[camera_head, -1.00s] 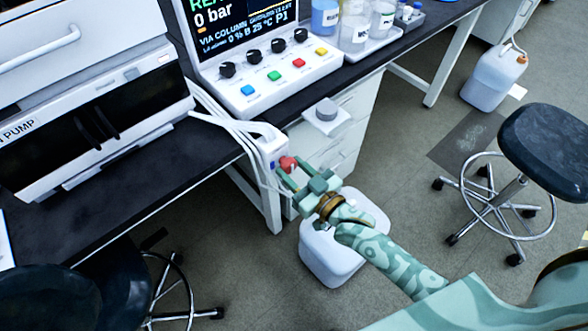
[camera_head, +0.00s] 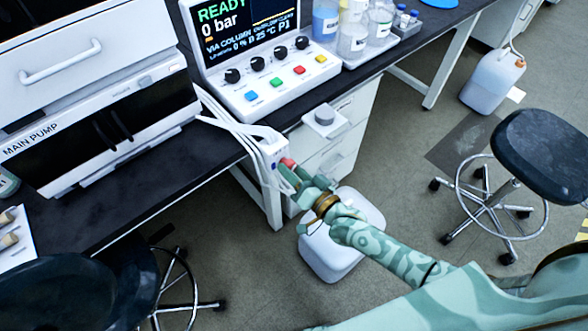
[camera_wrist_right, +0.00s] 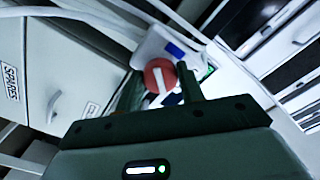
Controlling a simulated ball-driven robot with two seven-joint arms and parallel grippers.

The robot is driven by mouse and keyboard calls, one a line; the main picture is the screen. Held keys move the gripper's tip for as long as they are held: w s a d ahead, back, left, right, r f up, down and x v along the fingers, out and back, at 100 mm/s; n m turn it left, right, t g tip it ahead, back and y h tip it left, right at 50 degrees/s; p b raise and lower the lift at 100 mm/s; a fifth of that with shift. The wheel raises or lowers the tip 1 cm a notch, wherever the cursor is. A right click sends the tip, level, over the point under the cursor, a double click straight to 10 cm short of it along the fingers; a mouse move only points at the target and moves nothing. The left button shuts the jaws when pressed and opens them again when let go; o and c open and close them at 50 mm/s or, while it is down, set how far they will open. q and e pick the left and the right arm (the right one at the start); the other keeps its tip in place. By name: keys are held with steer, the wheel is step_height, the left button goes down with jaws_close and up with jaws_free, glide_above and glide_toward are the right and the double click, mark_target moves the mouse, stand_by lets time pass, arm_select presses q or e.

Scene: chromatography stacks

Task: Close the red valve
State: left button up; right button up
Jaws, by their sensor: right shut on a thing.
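The red valve (camera_head: 288,163) is a round red knob on the white block with tubes at the bench's front edge. In the right wrist view the red valve (camera_wrist_right: 151,78) shows a white bar on its face, tilted a little from upright. My right gripper (camera_head: 287,172) is at the valve, with its fingers closed on the knob's sides. In the wrist view the fingers of my right gripper (camera_wrist_right: 160,90) stand on either side of the knob and hide part of its rim. My left gripper is not in view.
The white valve block (camera_head: 270,148) carries several white tubes. A control panel (camera_head: 275,85) with coloured buttons and the main pump (camera_head: 100,130) stand on the dark bench. A white container (camera_head: 340,250) stands on the floor under my right arm. Stools stand left and right.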

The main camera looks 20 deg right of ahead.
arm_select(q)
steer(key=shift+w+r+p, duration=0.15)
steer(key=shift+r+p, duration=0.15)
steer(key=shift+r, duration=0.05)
arm_select(e)
steer(key=shift+m, duration=4.9)
steer(key=shift+s, duration=0.1)
steer(key=o, duration=1)
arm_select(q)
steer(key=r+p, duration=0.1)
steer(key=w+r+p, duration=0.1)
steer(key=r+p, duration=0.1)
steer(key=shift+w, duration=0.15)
arm_select(e)
steer(key=v, duration=1.6)
steer(key=shift+s+r, duration=0.1)
steer(key=shift+s, duration=0.05)
